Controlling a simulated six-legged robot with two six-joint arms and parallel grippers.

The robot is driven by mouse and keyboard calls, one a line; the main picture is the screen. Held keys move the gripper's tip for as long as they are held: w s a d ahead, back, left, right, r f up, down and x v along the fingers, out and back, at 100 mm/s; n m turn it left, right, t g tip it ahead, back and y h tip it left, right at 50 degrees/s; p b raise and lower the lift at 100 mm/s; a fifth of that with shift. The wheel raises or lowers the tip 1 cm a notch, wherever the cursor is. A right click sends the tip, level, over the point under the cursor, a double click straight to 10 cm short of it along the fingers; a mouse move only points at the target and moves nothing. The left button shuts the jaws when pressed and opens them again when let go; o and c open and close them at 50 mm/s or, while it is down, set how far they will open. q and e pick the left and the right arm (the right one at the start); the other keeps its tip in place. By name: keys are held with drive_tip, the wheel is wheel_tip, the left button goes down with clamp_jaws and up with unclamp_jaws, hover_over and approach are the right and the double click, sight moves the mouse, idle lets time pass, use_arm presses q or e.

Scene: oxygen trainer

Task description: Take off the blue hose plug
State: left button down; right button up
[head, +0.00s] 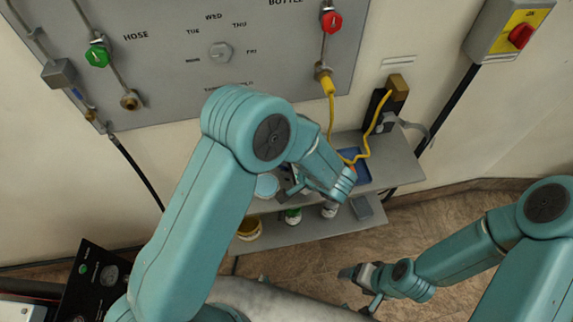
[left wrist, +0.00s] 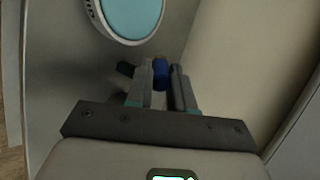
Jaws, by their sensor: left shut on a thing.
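The blue hose plug (left wrist: 160,74) shows in the left wrist view as a small blue cylinder with a brownish end. My left gripper (left wrist: 166,82) is shut on it, with the plug between the fingertips. In the head view my left gripper (head: 290,182) is mostly behind my own arm, at the shelf below the panel, and the plug cannot be made out there. My right gripper (head: 358,284) is low at the right, away from the panel and shelf; its jaw gap is unclear.
A grey panel (head: 165,70) carries a green knob (head: 97,56) and a red knob (head: 331,21). A yellow hose (head: 330,115) hangs over the shelf (head: 400,165). A round light-blue item (left wrist: 133,15) is close to my left gripper. Small containers (head: 248,229) stand on the lower shelf.

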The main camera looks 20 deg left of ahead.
use_arm(q)
drive_tip(key=shift+s+f, duration=0.15)
drive_tip(key=shift+f, duration=0.1)
drive_tip(key=c, duration=0.9)
unclamp_jaws()
drive_tip(key=shift+f, duration=0.1)
